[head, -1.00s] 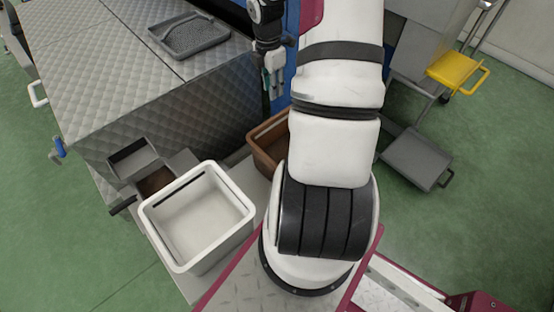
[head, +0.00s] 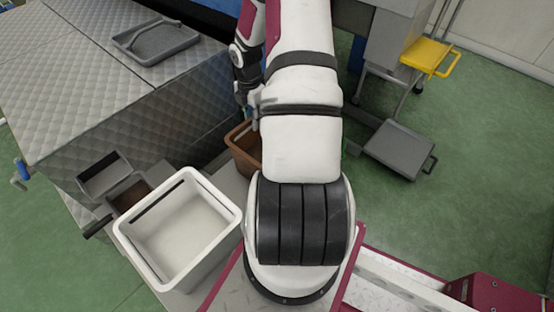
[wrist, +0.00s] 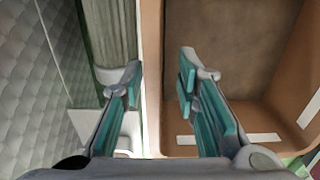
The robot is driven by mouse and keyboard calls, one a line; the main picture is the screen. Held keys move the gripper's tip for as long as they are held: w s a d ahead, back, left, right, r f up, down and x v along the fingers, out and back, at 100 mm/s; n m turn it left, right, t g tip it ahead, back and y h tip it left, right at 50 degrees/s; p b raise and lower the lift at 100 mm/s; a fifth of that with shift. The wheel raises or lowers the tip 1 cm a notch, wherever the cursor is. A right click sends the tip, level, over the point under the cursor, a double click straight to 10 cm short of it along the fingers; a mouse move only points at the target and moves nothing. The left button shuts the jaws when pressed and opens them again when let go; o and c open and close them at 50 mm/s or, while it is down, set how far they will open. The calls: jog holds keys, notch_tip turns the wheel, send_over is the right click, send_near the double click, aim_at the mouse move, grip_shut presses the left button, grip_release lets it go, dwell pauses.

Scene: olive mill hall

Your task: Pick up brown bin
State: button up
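The brown bin (head: 241,158) stands on the floor-level surface left of my arm in the head view, its right part hidden behind the arm. In the wrist view its light rim and brown inside (wrist: 151,50) fill the right half, with pale strips on its inner walls. My gripper (wrist: 160,75) is open, with the bin's left wall between its fingers. The right finger is over the inside and the left finger is outside; contact cannot be told. In the head view my gripper (head: 246,112) is small and partly hidden at the bin's far left edge.
A white bin (head: 121,228) stands just left of the brown one. A quilted grey block (head: 140,110) stands close beyond, with a grey tray (head: 155,40) on top. Small grey boxes (head: 104,178) sit left. A grey platform cart (head: 400,150) and yellow tray (head: 428,57) stand right.

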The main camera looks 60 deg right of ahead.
notch_tip(320, 180, down, 5)
jog(key=b, duration=0.2)
jog(key=shift+b, duration=0.3)
grip_shut()
jog(key=shift+r, duration=0.1)
